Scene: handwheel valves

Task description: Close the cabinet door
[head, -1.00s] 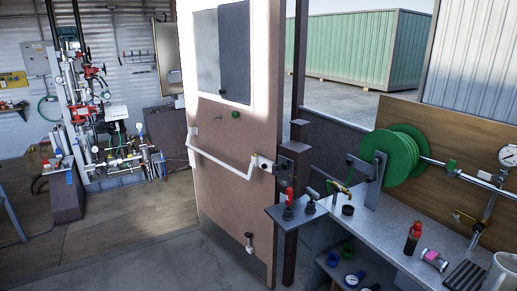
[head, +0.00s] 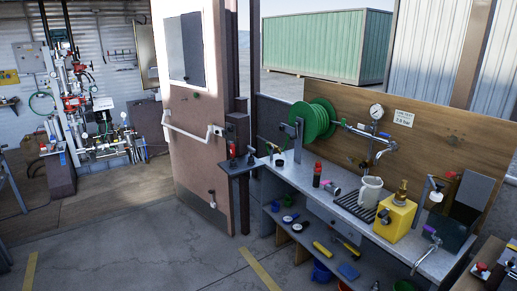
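No thing in the head view is plainly the cabinet door. A dark box (head: 449,231) stands at the right end of the workbench, with a dark flat panel (head: 474,194) raised and tilted above it. I cannot tell whether this panel is a door. A grey wall box (head: 29,57) at the far left appears closed. A large pinkish-brown door (head: 196,150) with a white push bar (head: 190,131) stands left of centre, with an opening to its left. Neither of my grippers shows in the head view.
The workbench (head: 340,204) holds a green hose reel (head: 317,120), a white jug (head: 370,191) and a yellow box (head: 395,217). Tools lie on its lower shelf. Red-handled pipework (head: 75,103) stands at the left. The concrete floor in front is open.

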